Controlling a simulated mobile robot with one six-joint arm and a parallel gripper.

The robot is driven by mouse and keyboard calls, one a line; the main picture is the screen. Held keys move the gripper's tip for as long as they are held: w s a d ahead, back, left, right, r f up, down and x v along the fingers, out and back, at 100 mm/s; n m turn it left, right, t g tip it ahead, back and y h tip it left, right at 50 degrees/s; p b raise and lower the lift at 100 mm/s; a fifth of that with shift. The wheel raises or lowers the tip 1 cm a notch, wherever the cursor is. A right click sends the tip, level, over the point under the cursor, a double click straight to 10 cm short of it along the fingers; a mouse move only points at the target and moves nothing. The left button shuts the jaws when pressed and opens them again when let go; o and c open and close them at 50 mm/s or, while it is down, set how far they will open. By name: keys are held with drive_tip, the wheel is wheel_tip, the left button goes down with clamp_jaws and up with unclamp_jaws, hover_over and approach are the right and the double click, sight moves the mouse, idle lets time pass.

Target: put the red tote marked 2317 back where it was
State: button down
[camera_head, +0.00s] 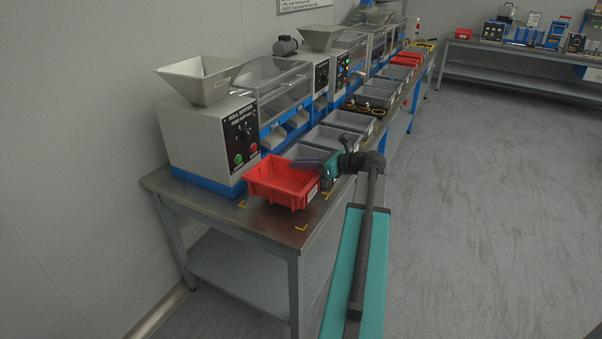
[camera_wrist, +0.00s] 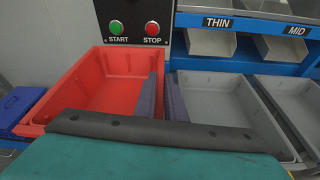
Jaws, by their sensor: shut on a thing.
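The red tote (camera_head: 268,191) is at the near end of the steel table, in front of the sorter's START/STOP panel. It looks empty and roughly level. A white label (camera_head: 312,193) is on its right end, too small to read. My gripper (camera_head: 318,164) is at the tote's right side. In the wrist view, the two dark fingers of my gripper (camera_wrist: 162,97) are shut on the right wall of the red tote (camera_wrist: 122,62). Whether its base touches the table or hangs slightly above is unclear.
Yellow corner marks (camera_head: 301,228) are on the table around the tote. A grey tote (camera_wrist: 222,82) stands close on the right, under the THIN chute. The sorter (camera_head: 208,130) stands behind. A blue object (camera_wrist: 20,108) is at the wrist view's left edge. The table's front corner is bare.

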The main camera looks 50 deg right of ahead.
sight(302, 172)
drive_tip(key=shift+w, duration=0.1)
idle(0.3)
drive_tip(key=shift+d+f, duration=0.1)
drive_tip(key=shift+f, duration=1.6)
drive_tip(key=shift+f, duration=0.1)
drive_tip(key=c, duration=1.8)
unclamp_jaws()
drive_tip(key=shift+b, duration=0.3)
drive_tip(key=shift+s, duration=0.25)
drive_tip(key=shift+p+v, duration=0.45)
drive_tip(key=shift+v, duration=5.4)
